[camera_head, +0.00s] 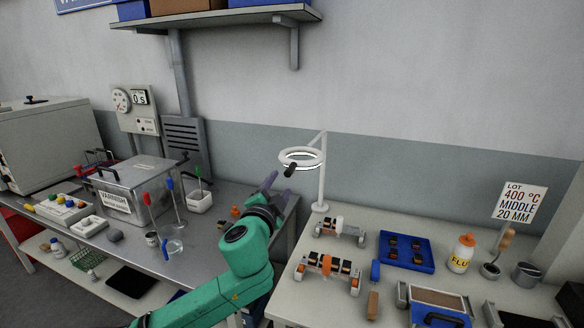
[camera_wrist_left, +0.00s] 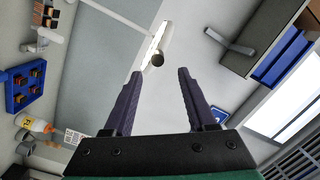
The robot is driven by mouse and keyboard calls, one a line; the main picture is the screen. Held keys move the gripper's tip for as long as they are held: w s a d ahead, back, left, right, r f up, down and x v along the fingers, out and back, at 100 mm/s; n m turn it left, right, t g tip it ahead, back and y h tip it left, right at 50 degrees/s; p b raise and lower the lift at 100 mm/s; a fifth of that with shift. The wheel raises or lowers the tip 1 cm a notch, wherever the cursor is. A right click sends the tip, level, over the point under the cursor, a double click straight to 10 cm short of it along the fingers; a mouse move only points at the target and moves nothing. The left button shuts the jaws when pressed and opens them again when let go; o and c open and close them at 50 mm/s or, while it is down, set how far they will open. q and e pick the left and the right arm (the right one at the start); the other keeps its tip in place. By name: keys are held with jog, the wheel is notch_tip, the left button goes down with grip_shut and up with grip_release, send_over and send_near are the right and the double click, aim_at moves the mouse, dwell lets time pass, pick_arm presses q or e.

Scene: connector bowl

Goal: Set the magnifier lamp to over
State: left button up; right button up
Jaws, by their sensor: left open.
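The magnifier lamp (camera_head: 321,182) has a white upright post on the back left corner of the right-hand bench. Its white ring head (camera_head: 316,163) reaches left from the post, with a dark round knob (camera_head: 290,170) at its left end. My left gripper (camera_head: 277,189) is open and empty, below and left of the knob, apart from it. In the left wrist view the lamp shows edge-on (camera_wrist_left: 155,37), and the dark knob (camera_wrist_left: 158,60) appears beyond and between the open purple fingertips (camera_wrist_left: 160,73). My right gripper is in neither view.
The right bench (camera_head: 400,222) holds coil fixtures (camera_head: 327,270), a blue tray (camera_head: 406,265) and a flux bottle (camera_head: 461,254). Left of my arm stand a varnish box (camera_head: 130,185) and a white cup (camera_head: 199,202). A wall shelf (camera_head: 235,17) hangs above; space around the lamp head is clear.

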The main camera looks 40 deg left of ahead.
aim_at(287, 177)
pick_arm(q)
jog(key=p+x, duration=0.2)
jog(key=x, duration=0.7)
jog(key=shift+w+f, duration=0.15)
grip_shut()
jog(key=shift+d+f, duration=0.1)
dwell(0.8)
